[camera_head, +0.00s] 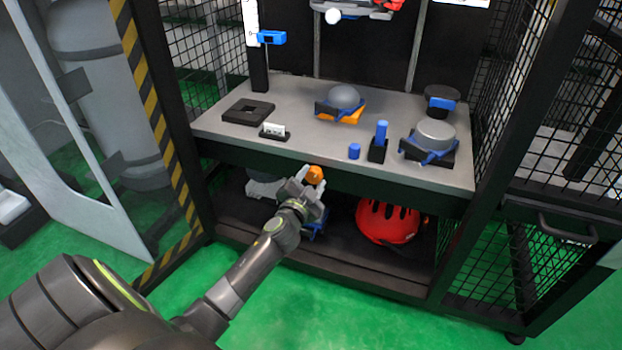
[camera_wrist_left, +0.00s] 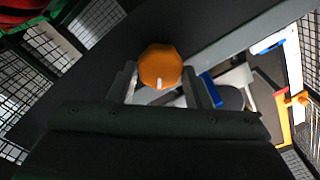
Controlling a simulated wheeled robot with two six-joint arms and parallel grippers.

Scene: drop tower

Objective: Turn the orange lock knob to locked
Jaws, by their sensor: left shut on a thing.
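The orange lock knob (camera_head: 315,175) sits on the dark front edge of the bench, below the grey top. In the left wrist view the knob (camera_wrist_left: 160,66) is a faceted orange cap with a small white mark at its lower rim. My left gripper (camera_head: 308,181) reaches it from below left, and its fingers are closed on the knob. In the left wrist view one finger is on each side of the knob. Any lock labels around the knob are not visible. My right gripper is in neither view.
The bench top (camera_head: 300,143) holds a grey dome in a blue and orange holder (camera_head: 342,100), a blue peg (camera_head: 381,132), a small blue cylinder (camera_head: 354,151) and a grey puck (camera_head: 436,133). A red helmet (camera_head: 388,222) lies on the lower shelf. Mesh panels stand at both sides.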

